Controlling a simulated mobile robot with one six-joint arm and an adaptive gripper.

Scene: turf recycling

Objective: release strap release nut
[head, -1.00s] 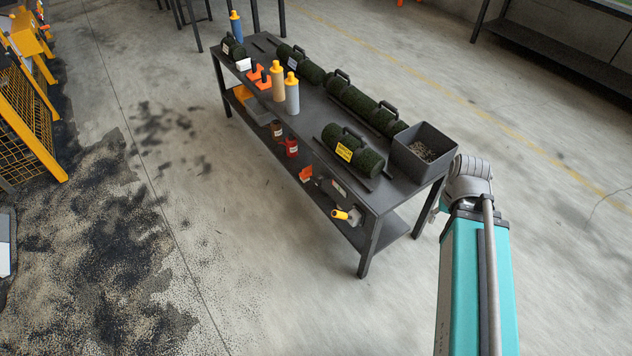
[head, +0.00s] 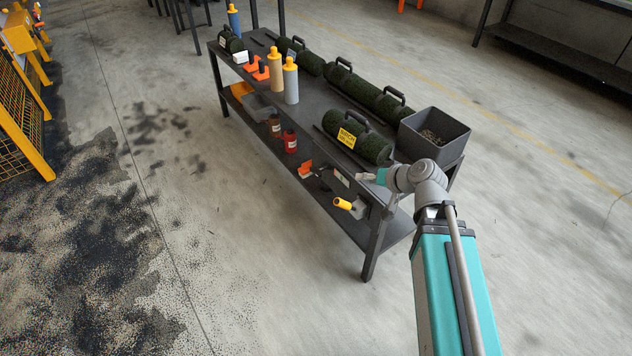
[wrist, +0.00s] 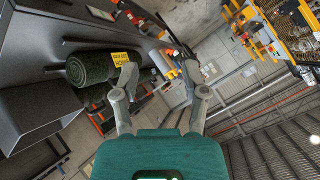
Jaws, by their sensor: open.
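A dark green turf roll (head: 372,149) with a black handle and a yellow label (head: 346,138) lies near the front right end of the bench top. It also shows in the wrist view (wrist: 90,69), left of my gripper. No strap release nut can be made out in either view. My gripper (head: 367,177) is beside the bench's right end, close to the roll and apart from it. In the wrist view my gripper's (wrist: 164,84) two fingers are spread, with nothing held between them.
A grey open bin (head: 418,149) with small grey pieces stands at the bench's right end, near my arm. A yellow-ended tool (head: 345,204) is on the lower shelf. Open floor lies in front.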

